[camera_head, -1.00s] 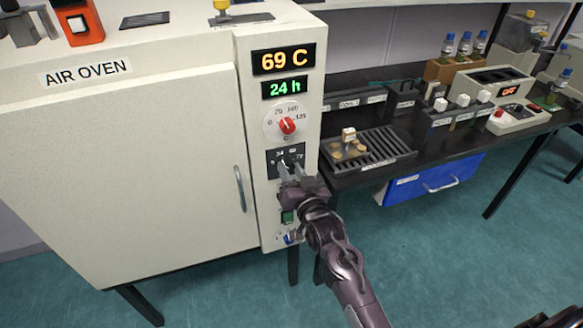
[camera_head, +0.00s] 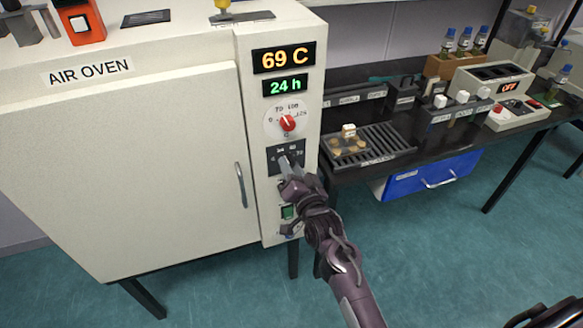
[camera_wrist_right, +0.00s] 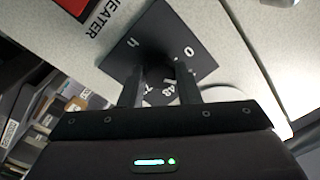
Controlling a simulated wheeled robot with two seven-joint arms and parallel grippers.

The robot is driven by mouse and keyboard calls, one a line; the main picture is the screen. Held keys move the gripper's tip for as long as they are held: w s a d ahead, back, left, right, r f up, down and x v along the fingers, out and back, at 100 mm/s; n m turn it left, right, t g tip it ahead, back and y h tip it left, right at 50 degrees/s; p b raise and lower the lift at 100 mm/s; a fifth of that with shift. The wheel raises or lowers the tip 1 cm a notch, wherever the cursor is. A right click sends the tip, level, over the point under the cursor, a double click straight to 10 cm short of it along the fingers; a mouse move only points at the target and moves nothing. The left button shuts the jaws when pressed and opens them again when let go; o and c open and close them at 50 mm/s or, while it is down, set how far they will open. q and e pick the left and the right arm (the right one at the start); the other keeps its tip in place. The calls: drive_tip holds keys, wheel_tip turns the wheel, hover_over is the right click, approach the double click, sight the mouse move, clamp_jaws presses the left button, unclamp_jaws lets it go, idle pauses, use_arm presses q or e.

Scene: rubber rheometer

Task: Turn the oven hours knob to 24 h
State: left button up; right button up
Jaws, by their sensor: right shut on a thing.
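The oven hours knob is between my right gripper's fingertips and mostly hidden by them. Its dark dial plate (camera_head: 273,160) is on the oven's control panel, below the red temperature knob (camera_head: 288,123). The plate also shows in the right wrist view (camera_wrist_right: 143,50), with its numbers partly covered. The green hours display (camera_head: 285,86) reads 24 h. My right gripper (camera_head: 288,165) is shut on the hours knob; its fingers reach the plate in the wrist view (camera_wrist_right: 160,78). My left gripper is not in view.
The white air oven (camera_head: 130,170) has a vertical door handle (camera_head: 240,185) left of the panel. Its temperature display (camera_head: 283,58) reads 69 C. A green switch (camera_head: 288,212) is below the gripper. A dark bench (camera_head: 345,178) with a slotted rack (camera_head: 375,145) stands to the right.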

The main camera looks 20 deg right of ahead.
drive_tip(key=o, duration=1)
drive_tip(key=shift+c, duration=0.2)
drive_tip(key=shift+s, duration=0.1)
drive_tip(key=s+b, duration=0.1)
drive_tip(key=s, duration=0.6)
drive_tip(key=shift+s+d, duration=0.25)
drive_tip(key=shift+s, duration=0.05)
drive_tip(key=shift+f, duration=0.1)
